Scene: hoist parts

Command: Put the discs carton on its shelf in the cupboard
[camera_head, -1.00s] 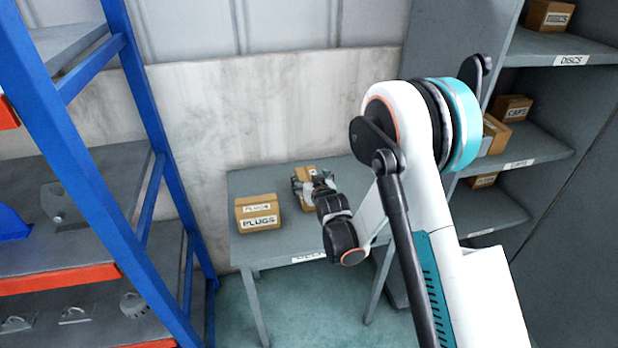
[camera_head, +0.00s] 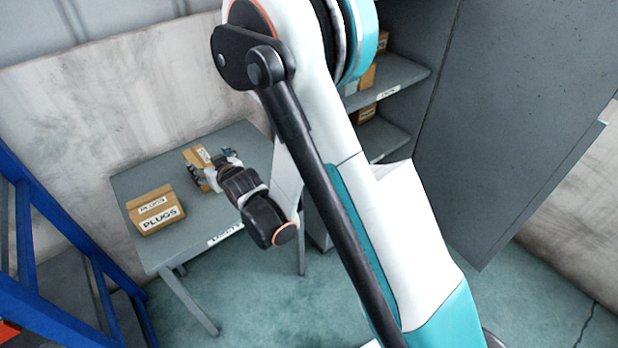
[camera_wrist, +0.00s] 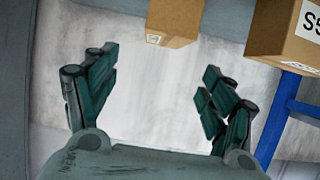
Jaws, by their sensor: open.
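A brown carton (camera_head: 197,157) stands on the grey table, its label too small to read, so I cannot tell whether it is the discs carton. My gripper (camera_head: 208,178) is at this carton's near side, and partly hides it. In the wrist view my gripper (camera_wrist: 158,98) is open with nothing between its fingers, and a carton (camera_wrist: 175,20) shows ahead, beyond the gap between the fingertips. The grey cupboard (camera_head: 400,75) stands at the right, partly hidden by my arm.
A PLUGS carton (camera_head: 155,210) sits left of the gripper on the grey table (camera_head: 180,245). It also shows at the wrist view's right (camera_wrist: 285,35). A blue rack (camera_head: 60,300) stands at the lower left. Cartons (camera_head: 366,78) sit on lower cupboard shelves. Floor at right is clear.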

